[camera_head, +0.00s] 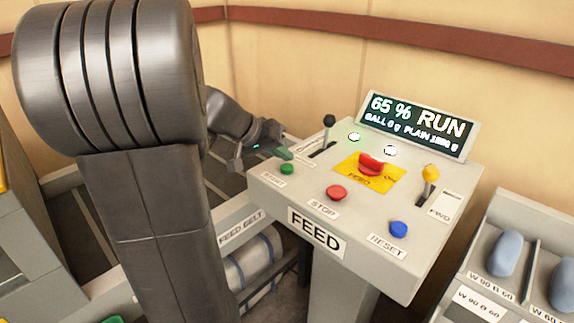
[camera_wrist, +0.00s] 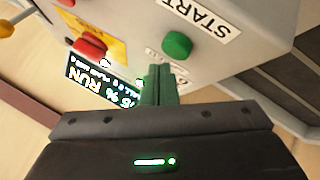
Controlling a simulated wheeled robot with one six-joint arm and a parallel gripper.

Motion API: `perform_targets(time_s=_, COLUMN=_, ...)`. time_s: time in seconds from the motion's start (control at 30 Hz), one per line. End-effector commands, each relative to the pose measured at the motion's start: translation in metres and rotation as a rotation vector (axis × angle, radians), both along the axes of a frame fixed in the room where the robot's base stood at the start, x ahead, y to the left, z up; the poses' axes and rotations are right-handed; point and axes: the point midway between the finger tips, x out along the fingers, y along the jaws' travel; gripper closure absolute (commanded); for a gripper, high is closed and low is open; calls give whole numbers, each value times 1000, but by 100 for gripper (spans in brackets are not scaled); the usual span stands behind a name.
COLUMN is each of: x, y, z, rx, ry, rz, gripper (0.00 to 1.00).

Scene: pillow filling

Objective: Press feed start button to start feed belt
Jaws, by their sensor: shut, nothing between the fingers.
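The feed console (camera_head: 270,192) carries a green start button (camera_head: 287,169) at its left front corner, with a START label below it. In the wrist view the green button (camera_wrist: 177,45) stands just beyond my fingertips, beside its START label (camera_wrist: 208,22). My gripper (camera_head: 284,153) is shut and empty, with its green fingers close behind the button in the head view. It also shows in the wrist view (camera_wrist: 158,72). I cannot tell whether the fingertips touch the button. The display (camera_head: 418,125) reads 65 % RUN. The feed belt (camera_head: 240,235) shows only in part, behind my arm.
On the console are a red stop button (camera_head: 336,193), a blue reset button (camera_head: 399,229), a red switch on a yellow plate (camera_head: 371,163), a black lever (camera_head: 329,122) and a yellow lever (camera_head: 430,173). A rack with blue pieces (camera_head: 508,252) stands at the right.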

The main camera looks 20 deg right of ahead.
Motion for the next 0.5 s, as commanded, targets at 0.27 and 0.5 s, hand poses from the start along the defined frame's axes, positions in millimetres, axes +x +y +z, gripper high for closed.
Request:
perform_targets(time_s=0.27, x=0, y=0, z=1, rx=0, ry=0, rz=0, gripper=100)
perform_targets(time_s=0.5, x=0, y=0, z=21, rx=0, ry=-1, rz=-1, gripper=100)
